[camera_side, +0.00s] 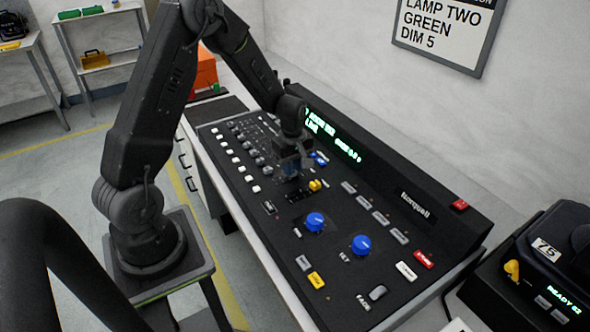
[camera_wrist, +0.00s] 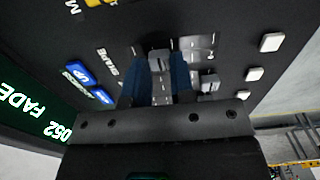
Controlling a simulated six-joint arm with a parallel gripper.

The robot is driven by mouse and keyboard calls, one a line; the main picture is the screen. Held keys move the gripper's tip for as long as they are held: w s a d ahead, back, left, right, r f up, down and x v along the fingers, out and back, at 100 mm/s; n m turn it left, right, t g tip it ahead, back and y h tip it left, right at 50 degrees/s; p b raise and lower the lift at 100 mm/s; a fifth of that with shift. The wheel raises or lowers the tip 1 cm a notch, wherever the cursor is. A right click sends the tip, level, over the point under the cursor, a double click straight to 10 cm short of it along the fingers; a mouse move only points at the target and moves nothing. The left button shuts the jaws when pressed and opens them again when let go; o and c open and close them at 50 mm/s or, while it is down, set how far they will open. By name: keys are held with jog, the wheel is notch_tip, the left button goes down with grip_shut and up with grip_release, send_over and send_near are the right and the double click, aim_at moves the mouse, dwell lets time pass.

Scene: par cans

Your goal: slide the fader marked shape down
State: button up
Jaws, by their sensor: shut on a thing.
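The lighting console (camera_side: 385,262) lies on a bench, sloping up to a display at its back. In the wrist view, the dark cap of the fader marked shape (camera_wrist: 158,60) sits between the blue fingers of my gripper (camera_wrist: 160,75), beside the printed word SHAPE. The fingers are shut on this cap. Another grey fader cap (camera_wrist: 208,82) stands just to the right of the fingers. In the side view, my gripper (camera_side: 291,165) is low over the middle of the console and hides most of the fader under it.
Two blue knobs (camera_side: 315,222) and a yellow button (camera_side: 315,280) stand right of my gripper. White buttons (camera_side: 236,160) line the console's left part. The lit display (camera_side: 335,140) runs along the back. A black device (camera_side: 560,250) stands at the right.

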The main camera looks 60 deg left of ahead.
aim_at(276, 182)
jog(key=shift+s, duration=2.65)
jog(key=o, duration=0.4)
jog(key=shift+c, duration=0.2)
jog(key=shift+r, duration=3)
